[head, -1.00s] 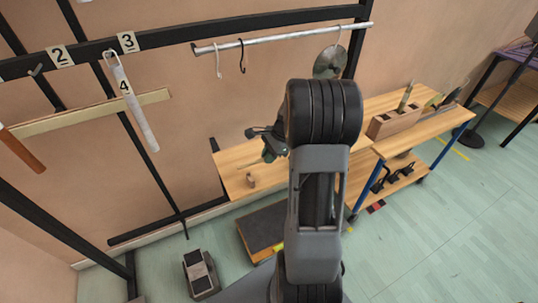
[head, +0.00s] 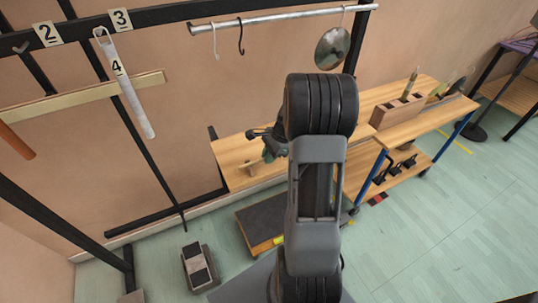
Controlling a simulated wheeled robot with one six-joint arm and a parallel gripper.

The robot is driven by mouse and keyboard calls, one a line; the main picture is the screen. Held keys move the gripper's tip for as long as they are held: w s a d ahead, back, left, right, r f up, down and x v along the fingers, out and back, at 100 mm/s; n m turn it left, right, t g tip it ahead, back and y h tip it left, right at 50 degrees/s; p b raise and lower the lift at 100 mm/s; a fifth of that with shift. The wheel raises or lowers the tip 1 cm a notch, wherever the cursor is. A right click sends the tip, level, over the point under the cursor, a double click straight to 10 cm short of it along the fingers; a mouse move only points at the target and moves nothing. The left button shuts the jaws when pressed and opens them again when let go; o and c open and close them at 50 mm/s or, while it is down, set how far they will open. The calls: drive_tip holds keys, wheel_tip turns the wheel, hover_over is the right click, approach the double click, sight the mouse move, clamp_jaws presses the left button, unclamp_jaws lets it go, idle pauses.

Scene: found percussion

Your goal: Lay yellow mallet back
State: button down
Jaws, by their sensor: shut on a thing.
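My gripper (head: 268,155) is small and partly hidden behind my own arm, above the left part of the wooden bench top (head: 232,152). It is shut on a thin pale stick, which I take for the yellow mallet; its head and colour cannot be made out. A small wooden peg-like piece (head: 252,169) stands on the bench just below the gripper. I cannot tell whether the held stick touches the bench.
A wooden block holder (head: 397,111) with an upright green stick (head: 411,82) stands on the bench at right. A metal disc (head: 332,48) and hooks hang from a rail (head: 280,18). A white tube (head: 130,90) hangs at left. A pedal (head: 198,267) and low platform (head: 262,229) are on the floor.

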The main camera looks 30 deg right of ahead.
drive_tip(key=shift+f, duration=0.3)
idle(0.5)
drive_tip(key=c, duration=1.1)
unclamp_jaws()
drive_tip(key=v, duration=1.4)
drive_tip(key=shift+f, duration=0.1)
